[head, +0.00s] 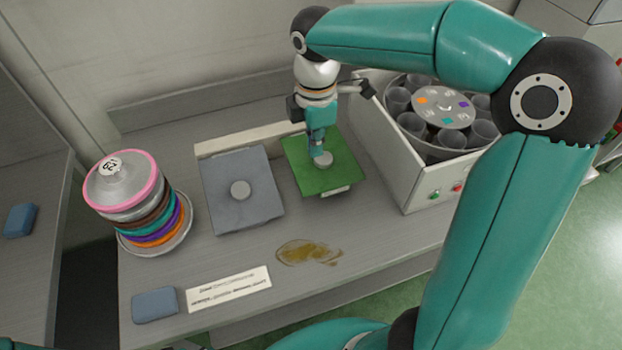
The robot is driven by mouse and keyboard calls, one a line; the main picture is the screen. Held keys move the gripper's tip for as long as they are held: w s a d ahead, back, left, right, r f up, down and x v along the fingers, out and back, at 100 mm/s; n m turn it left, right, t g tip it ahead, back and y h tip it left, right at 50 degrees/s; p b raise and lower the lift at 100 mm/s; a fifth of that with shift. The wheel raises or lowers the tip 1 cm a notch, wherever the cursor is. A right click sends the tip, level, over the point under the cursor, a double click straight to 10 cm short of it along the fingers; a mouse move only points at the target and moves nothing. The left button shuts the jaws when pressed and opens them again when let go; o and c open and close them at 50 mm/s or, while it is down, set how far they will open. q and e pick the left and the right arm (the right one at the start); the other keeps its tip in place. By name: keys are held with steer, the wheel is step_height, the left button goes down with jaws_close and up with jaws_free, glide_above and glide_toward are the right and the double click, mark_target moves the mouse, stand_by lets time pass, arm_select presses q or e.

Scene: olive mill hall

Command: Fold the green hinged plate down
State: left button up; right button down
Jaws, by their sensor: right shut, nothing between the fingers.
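The green hinged plate (343,149) lies flat or nearly flat on the bench, right of a similar blue-grey plate (259,174). A pale strip (250,138) runs along the back edges of both plates. My right gripper (319,149) is shut and empty, pointing down over the middle of the green plate. Its fingertips are at a pale round knob (323,160) on the plate; I cannot tell whether they touch it. The gripper hides part of the plate's back half. My left gripper is not in view.
A white machine (416,195) with dark cups stands close on the right. A stack of coloured discs (133,198) stands left. An oily brown stain (308,252), a printed label (228,289) and a blue block (155,304) are in front. The bench edge is near.

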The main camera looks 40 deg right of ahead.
mark_target(314, 193)
step_height(314, 193, down, 14)
steer(key=shift+f+p, duration=0.1)
steer(key=shift+p, duration=0.45)
stand_by(0.3)
